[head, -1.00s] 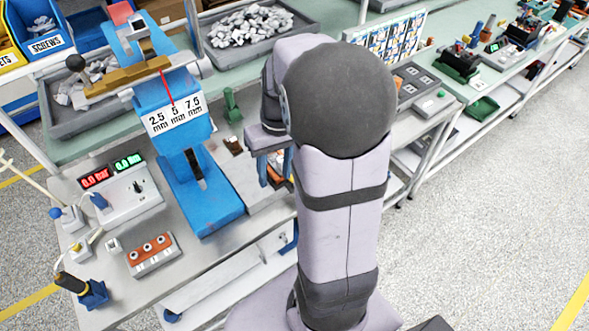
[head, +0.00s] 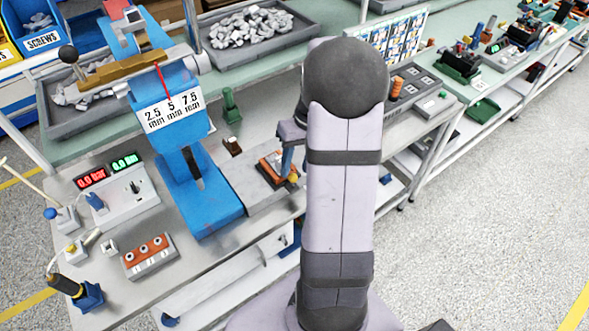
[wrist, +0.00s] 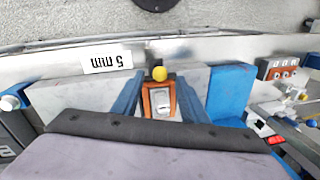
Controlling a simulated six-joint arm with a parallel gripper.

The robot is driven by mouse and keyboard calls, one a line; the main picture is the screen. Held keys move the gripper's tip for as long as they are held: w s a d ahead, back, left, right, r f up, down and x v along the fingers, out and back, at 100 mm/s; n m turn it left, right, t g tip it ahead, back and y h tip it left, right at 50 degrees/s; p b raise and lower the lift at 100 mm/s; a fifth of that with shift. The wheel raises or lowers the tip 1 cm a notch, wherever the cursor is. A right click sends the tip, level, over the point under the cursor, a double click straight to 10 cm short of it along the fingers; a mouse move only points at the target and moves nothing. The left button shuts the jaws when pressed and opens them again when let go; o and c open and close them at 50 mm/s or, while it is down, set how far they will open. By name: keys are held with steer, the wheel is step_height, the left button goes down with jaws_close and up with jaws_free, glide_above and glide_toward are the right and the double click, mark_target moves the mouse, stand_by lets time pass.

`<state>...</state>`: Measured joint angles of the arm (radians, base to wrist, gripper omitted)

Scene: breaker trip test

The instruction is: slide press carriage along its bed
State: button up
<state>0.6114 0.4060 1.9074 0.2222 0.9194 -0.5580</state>
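The press carriage is a small block with an orange frame and a pale insert (wrist: 160,101), with a yellow knob (wrist: 160,74) at one end. In the head view the carriage (head: 271,171) sits on the grey bed (head: 252,197), right of the blue press (head: 196,190). My gripper (wrist: 159,75) is open, its two blue fingers on either side of the carriage in the wrist view, with a visible gap at least on the left. In the head view my arm hides most of the gripper. A white "5 mm" label (wrist: 107,63) shows upside down beside the bed.
The press lever (head: 125,70) with its black knob and the 2.5/5/7.5 mm scale (head: 173,109) stand left. A gauge box (head: 118,198) and an orange-topped block (head: 149,255) lie at front left. A green piece (head: 231,106) stands behind the bed.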

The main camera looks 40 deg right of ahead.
steer(key=shift+a+f+p, duration=0.15)
steer(key=shift+f, duration=0.6)
steer(key=shift+a+f+p, duration=0.15)
steer(key=shift+f, duration=0.55)
jaws_close()
steer(key=d+p, duration=0.1)
steer(key=d, duration=2.1)
steer(key=shift+d, duration=0.2)
steer(key=shift+d+r, duration=0.1)
steer(key=shift+r, duration=0.05)
jaws_free()
